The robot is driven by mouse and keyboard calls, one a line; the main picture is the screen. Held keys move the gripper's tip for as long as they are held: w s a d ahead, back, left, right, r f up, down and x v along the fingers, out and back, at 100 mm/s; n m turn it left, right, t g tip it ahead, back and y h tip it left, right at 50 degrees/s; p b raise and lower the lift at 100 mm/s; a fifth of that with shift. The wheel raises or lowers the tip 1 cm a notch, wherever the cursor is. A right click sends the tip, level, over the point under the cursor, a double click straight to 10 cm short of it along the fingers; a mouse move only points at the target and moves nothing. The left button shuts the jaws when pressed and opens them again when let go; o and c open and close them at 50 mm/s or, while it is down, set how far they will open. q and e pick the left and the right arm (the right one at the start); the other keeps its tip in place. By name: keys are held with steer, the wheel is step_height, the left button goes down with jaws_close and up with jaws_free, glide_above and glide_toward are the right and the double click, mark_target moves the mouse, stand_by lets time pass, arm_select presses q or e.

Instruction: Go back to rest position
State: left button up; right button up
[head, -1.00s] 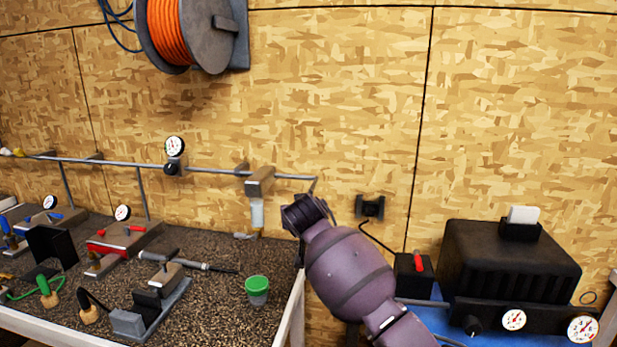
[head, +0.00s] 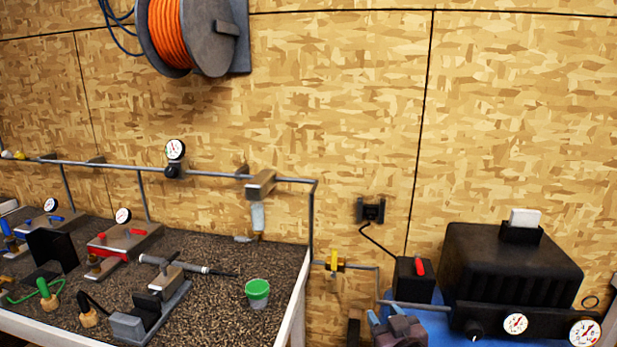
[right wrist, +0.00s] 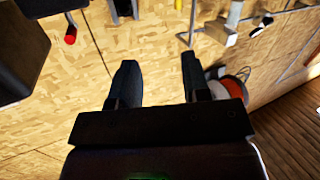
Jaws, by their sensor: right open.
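My right gripper (head: 385,316) is at the bottom edge of the head view, right of the bench, with only its end showing. In the right wrist view its two dark fingers (right wrist: 158,68) stand apart with nothing between them. My left gripper is not in view. A grey club-like rod with a dark end (head: 190,264) lies across a small vise (head: 150,313) on the bench.
The dark speckled bench (head: 215,295) carries gauged fixtures and a green-topped cup (head: 257,292). A black ribbed machine (head: 510,262) stands right on a blue surface, beside a red-switched box (head: 414,279). A pipe with a yellow valve (head: 337,262) runs between them.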

steer(key=s+d+f+m+g+h, duration=0.1)
steer(key=s+d+f, duration=0.3)
steer(key=s, duration=0.5)
steer(key=s+d+f+g+h, duration=0.1)
steer(key=s+d+f, duration=0.3)
steer(key=s+f, duration=0.4)
steer(key=s+d+f+m+g+h, duration=0.1)
steer(key=s+d+f, duration=0.3)
steer(key=s, duration=0.6)
step_height(320, 180, down, 3)
steer(key=shift+r+m+g, duration=0.1)
steer(key=shift+m+g, duration=0.2)
steer(key=shift+g, duration=0.5)
steer(key=shift+a, duration=0.1)
